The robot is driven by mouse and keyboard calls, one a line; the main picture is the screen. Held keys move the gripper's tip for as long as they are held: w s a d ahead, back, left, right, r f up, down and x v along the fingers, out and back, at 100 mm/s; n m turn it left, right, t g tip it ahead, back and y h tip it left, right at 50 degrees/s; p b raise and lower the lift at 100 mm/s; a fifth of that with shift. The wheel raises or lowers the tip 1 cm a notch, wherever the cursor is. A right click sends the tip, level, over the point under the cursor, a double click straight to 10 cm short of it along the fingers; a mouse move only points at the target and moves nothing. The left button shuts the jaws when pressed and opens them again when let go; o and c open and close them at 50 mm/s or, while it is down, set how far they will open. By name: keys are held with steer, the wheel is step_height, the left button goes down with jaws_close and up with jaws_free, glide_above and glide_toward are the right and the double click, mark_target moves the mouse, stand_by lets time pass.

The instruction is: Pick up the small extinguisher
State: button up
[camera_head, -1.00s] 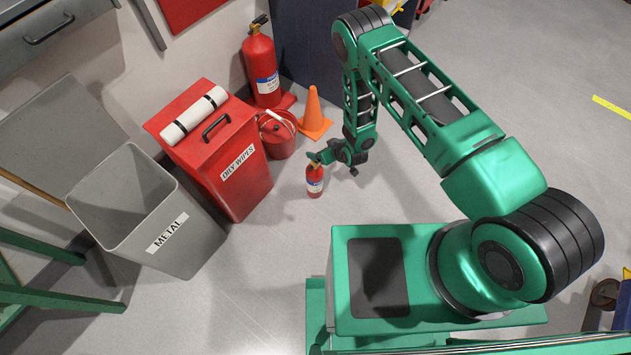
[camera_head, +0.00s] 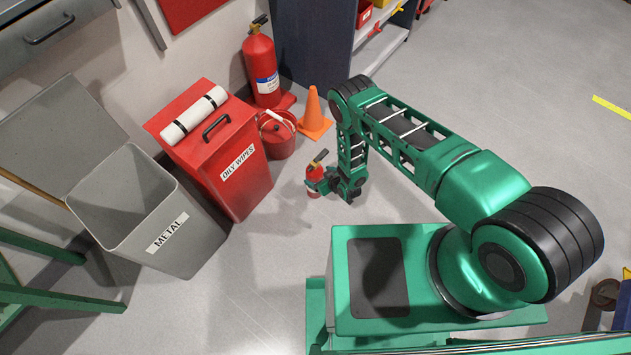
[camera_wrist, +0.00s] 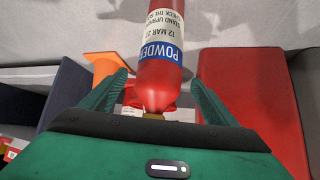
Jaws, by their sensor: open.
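The small red extinguisher (camera_head: 314,194) stands on the floor in front of the red bin. Its black head shows above my gripper in the head view. In the wrist view its body (camera_wrist: 162,84), with a blue and white label, appears upside down between the two fingers. My gripper (camera_head: 318,183) is open, its fingers (camera_wrist: 160,82) on either side of the extinguisher's upper body. A gap shows beside at least the right finger. The gripper hides part of the extinguisher in the head view.
The red oily-wipes bin (camera_head: 225,180) and grey metal bin (camera_head: 170,245) stand to the left. A red bucket (camera_head: 277,135), an orange cone (camera_head: 313,115) and a large extinguisher (camera_head: 261,62) stand behind. A dark cabinet (camera_head: 315,45) is at the back.

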steer(key=x, duration=0.5)
steer(key=shift+w, duration=0.15)
steer(key=c, duration=2)
steer(key=shift+w+r, duration=0.1)
steer(key=shift+r, duration=0.05)
jaws_close()
